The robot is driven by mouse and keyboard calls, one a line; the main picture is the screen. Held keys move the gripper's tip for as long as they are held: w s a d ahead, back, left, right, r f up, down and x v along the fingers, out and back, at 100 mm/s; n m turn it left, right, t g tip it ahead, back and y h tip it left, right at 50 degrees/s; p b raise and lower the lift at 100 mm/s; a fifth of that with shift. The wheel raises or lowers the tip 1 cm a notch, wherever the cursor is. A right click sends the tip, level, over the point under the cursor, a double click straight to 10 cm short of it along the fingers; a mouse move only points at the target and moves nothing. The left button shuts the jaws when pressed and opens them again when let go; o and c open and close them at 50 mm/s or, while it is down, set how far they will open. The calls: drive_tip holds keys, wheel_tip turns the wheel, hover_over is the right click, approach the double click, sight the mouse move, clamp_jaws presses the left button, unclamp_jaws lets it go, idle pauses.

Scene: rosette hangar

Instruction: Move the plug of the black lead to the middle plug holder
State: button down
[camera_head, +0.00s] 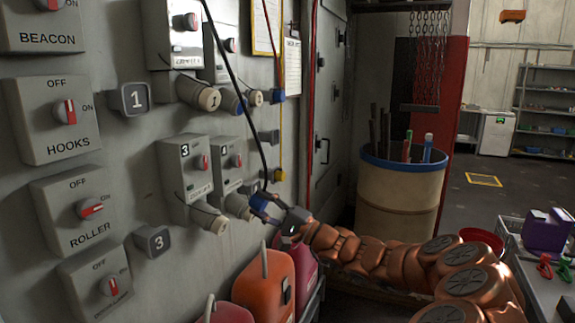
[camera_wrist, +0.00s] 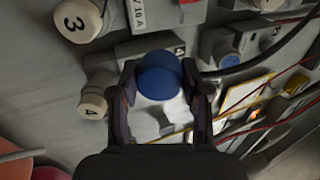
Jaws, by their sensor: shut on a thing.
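My gripper (camera_wrist: 160,90) is shut on a round blue plug (camera_wrist: 159,76), which sits between its two fingers in the wrist view. In the head view my gripper (camera_head: 268,206) is close to the wall, beside the lower sockets, with the blue plug (camera_head: 259,200) at its tips. The black lead (camera_head: 236,88) hangs from the top of the picture down to my gripper. It also shows at the right in the wrist view (camera_wrist: 272,52). I cannot tell whether the plug touches anything behind it, nor which fitting is the middle plug holder.
Capped sockets 3 (camera_head: 208,217) and 4 (camera_head: 238,205) are left of my gripper. A yellow lead (camera_head: 281,140) hangs close on the right. Orange (camera_head: 264,292) and red containers stand below. A cream barrel (camera_head: 398,193) stands to the right; open floor lies beyond it.

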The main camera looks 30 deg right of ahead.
drive_tip(key=a+f, duration=0.6)
drive_tip(key=f, duration=0.2)
drive_tip(key=w+a+f, duration=0.1)
drive_tip(key=a+f, duration=0.5)
drive_tip(key=f, duration=0.2)
drive_tip(key=a+f, duration=0.6)
drive_tip(key=f, duration=0.2)
drive_tip(key=shift+w+a+f, duration=0.2)
drive_tip(key=shift+w, duration=0.1)
drive_tip(key=shift+a+f, duration=0.1)
drive_tip(key=shift+f, duration=0.05)
drive_tip(key=shift+f, duration=0.1)
